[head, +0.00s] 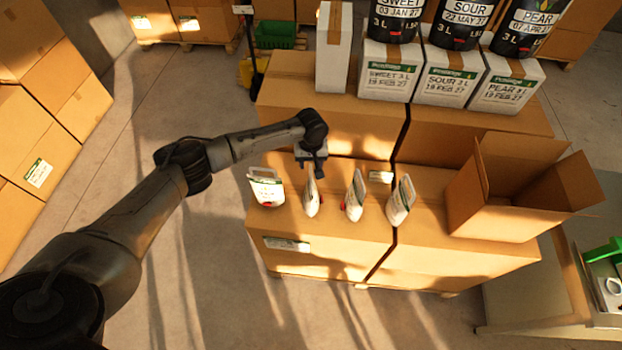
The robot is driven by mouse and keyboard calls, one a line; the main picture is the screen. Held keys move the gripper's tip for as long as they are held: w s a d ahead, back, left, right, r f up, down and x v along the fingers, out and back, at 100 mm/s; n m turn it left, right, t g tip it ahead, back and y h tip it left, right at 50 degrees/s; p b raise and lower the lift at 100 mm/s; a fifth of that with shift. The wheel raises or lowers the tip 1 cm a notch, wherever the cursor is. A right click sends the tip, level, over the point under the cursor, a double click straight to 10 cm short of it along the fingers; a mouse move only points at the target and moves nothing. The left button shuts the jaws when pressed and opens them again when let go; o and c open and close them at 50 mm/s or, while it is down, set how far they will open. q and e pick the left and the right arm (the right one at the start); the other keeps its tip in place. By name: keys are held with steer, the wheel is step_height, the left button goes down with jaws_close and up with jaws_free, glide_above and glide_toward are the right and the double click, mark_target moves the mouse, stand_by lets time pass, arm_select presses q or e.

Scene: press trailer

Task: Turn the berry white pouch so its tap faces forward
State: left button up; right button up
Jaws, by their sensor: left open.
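Several white pouches stand in a row on the front cartons. The leftmost pouch (265,186) shows its broad labelled face, with a red spot low at its front. The second pouch (311,199) stands nearly edge-on. The third pouch (355,197) is turned, with a red tap on its left side. The fourth pouch (401,201) is also turned at an angle. The print is too small to tell which is the berry one. My left gripper (315,171) is open, pointing down at the top of the second pouch; I cannot tell whether it touches. My right gripper is out of view.
An open empty carton (510,200) stands right of the pouches. White boxes (448,77) with black containers on top line the back. A small label card (380,177) lies behind the pouches. Stacked cartons (45,130) stand at the left; the floor between is clear.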

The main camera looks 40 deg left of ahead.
mark_target(311, 174)
arm_select(q)
step_height(311, 174, down, 4)
steer(key=b, duration=0.3)
steer(key=shift+f+b, duration=0.15)
steer(key=shift+b, duration=0.25)
step_height(311, 174, down, 2)
steer(key=shift+f, duration=0.15)
steer(key=shift+f+b, duration=0.35)
steer(key=shift+f, duration=0.25)
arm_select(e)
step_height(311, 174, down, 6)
arm_select(q)
jaws_close()
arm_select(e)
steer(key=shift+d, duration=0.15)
arm_select(q)
steer(key=shift+r+p, duration=0.3)
steer(key=shift+p, duration=0.3)
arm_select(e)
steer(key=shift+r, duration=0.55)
arm_select(q)
steer(key=shift+m, duration=0.3)
